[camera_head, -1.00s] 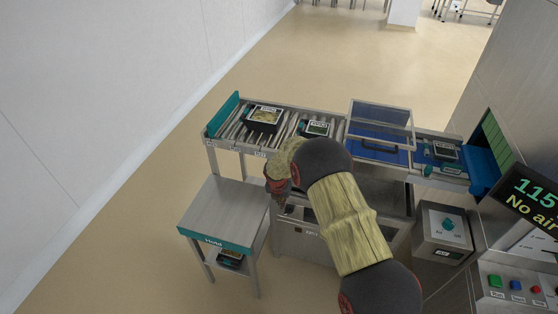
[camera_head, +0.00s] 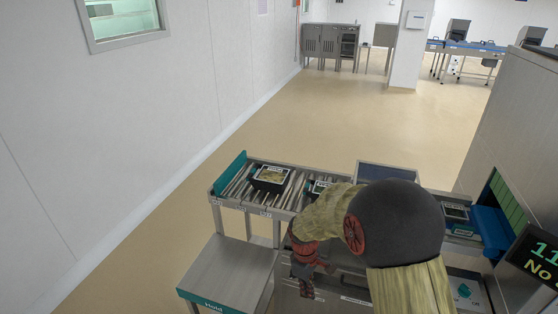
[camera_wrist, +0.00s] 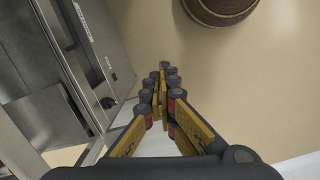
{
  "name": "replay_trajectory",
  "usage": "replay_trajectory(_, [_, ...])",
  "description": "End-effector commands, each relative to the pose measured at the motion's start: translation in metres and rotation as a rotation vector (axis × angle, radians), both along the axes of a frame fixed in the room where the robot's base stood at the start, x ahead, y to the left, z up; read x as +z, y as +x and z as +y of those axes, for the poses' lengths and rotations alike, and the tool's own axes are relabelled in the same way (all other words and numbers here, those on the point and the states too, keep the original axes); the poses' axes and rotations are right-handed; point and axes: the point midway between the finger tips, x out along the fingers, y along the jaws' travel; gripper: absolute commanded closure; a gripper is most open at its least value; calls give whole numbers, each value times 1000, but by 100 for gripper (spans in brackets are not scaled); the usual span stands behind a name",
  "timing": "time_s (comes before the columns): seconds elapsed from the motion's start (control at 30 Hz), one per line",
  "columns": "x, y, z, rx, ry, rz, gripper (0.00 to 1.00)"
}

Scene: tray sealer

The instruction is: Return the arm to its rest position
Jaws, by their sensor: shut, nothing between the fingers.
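My arm reaches up from the bottom right in the head view and bends down to the left. My gripper (camera_head: 305,280) hangs in front of the conveyor, beside the right edge of the steel Hold table (camera_head: 228,272). In the wrist view my gripper (camera_wrist: 163,72) has its fingers together with nothing between them. The fingers point over the beige floor, to the right of a steel cabinet front (camera_wrist: 60,60). My arm hides part of the conveyor and most of the sealing station.
The roller conveyor (camera_head: 236,192) carries a dark tray (camera_head: 270,177) and a second tray (camera_head: 318,188). Another tray (camera_head: 455,212) lies by the blue machine part (camera_head: 492,228). A dark display (camera_head: 540,258) stands at the right. The floor (camera_head: 330,120) behind is clear.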

Motion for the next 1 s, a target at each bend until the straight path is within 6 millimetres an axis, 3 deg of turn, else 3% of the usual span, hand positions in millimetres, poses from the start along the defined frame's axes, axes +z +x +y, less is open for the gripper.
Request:
replay_trajectory(0.03, [22,-12,-6,-89,5,-19,100])
replay_trajectory(0.1, [48,-31,-14,-218,9,-38,100])
replay_trajectory(0.4, [139,-112,-44,-649,60,-132,100])
replay_trajectory(0.6, [180,-164,-60,-827,119,-209,100])
replay_trajectory(0.8, [211,-208,-74,-897,195,-312,100])
replay_trajectory(1.0, [242,-232,-85,-927,269,-451,100])
